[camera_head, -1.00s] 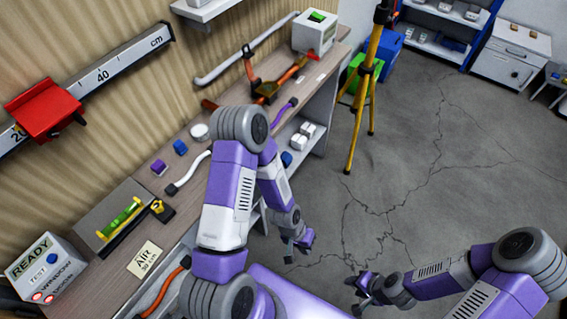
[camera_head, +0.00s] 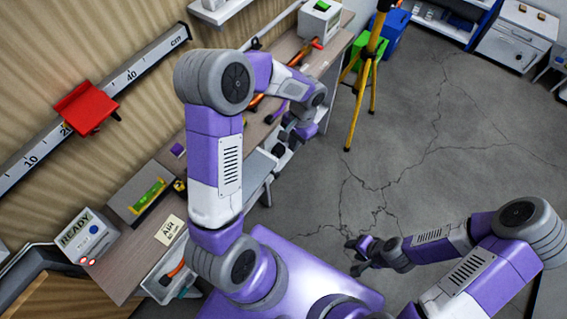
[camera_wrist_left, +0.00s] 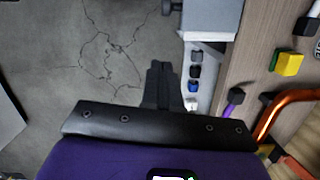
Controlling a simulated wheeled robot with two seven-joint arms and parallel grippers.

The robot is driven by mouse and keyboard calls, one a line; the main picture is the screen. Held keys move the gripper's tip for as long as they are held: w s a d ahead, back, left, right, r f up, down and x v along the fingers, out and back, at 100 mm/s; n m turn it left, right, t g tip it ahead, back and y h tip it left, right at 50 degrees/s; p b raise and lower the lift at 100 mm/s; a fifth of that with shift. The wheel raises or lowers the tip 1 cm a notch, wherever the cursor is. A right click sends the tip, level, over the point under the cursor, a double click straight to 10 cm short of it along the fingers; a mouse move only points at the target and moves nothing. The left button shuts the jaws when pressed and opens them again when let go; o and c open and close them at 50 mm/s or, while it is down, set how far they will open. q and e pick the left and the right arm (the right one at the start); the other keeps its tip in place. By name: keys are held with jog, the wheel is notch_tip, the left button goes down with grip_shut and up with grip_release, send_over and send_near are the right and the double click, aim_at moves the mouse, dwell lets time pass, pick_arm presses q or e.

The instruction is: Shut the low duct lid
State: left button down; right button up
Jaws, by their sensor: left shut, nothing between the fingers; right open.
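I cannot make out a low duct lid for certain in either view. My left gripper (camera_head: 287,142) is at the front edge of the workbench (camera_head: 128,276), beyond my raised left elbow. In the left wrist view its fingers (camera_wrist_left: 161,82) are together with nothing between them, over the floor beside the bench's lower shelf. My right gripper (camera_head: 358,257) is open and empty, low over the floor at the right of the bench. My left arm hides much of the middle of the bench.
A READY box (camera_head: 88,238), a green level (camera_head: 148,195) and an AIR card (camera_head: 170,230) are on the near bench. Cracked floor (camera_head: 420,140) is clear to the right.

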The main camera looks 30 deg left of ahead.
pick_arm(q)
jog(key=s+a+f, duration=0.1)
jog(key=s+f, duration=0.3)
jog(key=f, duration=0.3)
jog(key=shift+s+f+b, duration=0.3)
jog(key=shift+f+b, duration=0.05)
pick_arm(e)
jog(key=shift+f, duration=0.4)
pick_arm(q)
jog(key=shift+a, duration=0.1)
